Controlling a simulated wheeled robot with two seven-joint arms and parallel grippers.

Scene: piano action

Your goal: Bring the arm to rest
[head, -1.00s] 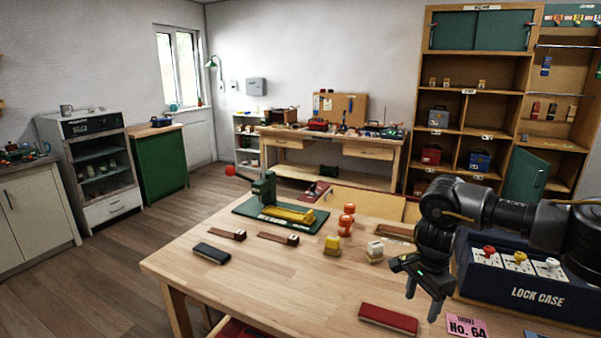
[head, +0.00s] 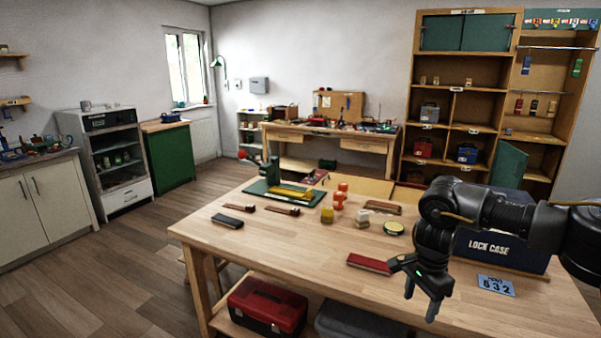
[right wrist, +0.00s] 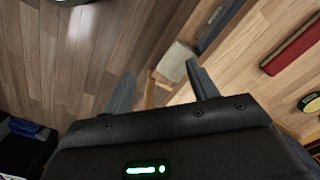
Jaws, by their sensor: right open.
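My right gripper (head: 421,298) is open and empty. In the head view it hangs fingers down at the table's front edge, in front of the dark blue lock case (head: 490,246) and just right of the red flat block (head: 369,264). In the right wrist view the two fingers of the gripper (right wrist: 161,88) stand apart with nothing between them. Floor and table edge show beyond them. My right arm partly hides the lock case. My left gripper is in no view.
On the wooden table (head: 300,248) stand a green-based press (head: 271,172), orange pieces (head: 339,200), a yellow block (head: 327,215), a round tin (head: 394,228) and a blue number card (head: 496,285). A red toolbox (head: 264,305) sits below. Floor at left is clear.

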